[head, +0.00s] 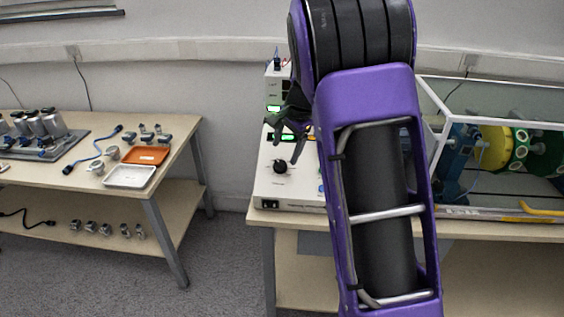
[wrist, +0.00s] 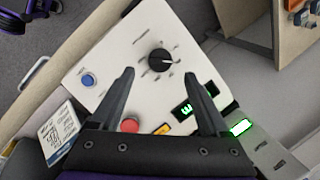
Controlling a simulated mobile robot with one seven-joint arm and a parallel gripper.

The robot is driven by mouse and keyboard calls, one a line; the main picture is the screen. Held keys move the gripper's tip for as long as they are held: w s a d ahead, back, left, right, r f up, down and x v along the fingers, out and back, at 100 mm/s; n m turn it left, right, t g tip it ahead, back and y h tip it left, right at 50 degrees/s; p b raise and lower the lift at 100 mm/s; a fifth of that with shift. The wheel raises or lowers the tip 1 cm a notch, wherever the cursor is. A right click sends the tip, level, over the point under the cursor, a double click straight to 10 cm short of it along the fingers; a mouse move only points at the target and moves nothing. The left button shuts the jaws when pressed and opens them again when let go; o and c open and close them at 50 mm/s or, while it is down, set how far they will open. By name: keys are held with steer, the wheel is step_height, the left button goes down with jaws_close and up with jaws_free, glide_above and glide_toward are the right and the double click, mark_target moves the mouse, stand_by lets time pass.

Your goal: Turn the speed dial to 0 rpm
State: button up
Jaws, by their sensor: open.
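The speed dial is a round black knob (wrist: 161,61) with a white pointer mark, on the sloped white face of a control box (wrist: 138,38). In the head view the knob (head: 280,167) sits low on the box's front, left of my arm. My gripper (wrist: 158,75) is open and empty, its two dark fingers spread either side of the knob's line. The knob lies just beyond the fingertips; I cannot tell the exact gap in depth. In the head view my gripper (head: 296,140) is over the box, partly hidden by my purple arm. The dial's printed numbers are too small to read.
On the panel are a blue button (wrist: 88,80), a red button (wrist: 130,125) and a lit green display (wrist: 187,108). A framed rig with green and yellow discs (head: 505,148) stands right of my arm. A left table (head: 185,135) holds trays and weights; a floor gap separates the tables.

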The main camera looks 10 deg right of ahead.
mark_target(281, 162)
steer(key=x, duration=0.5)
steer(key=shift+f, duration=0.15)
jaws_close()
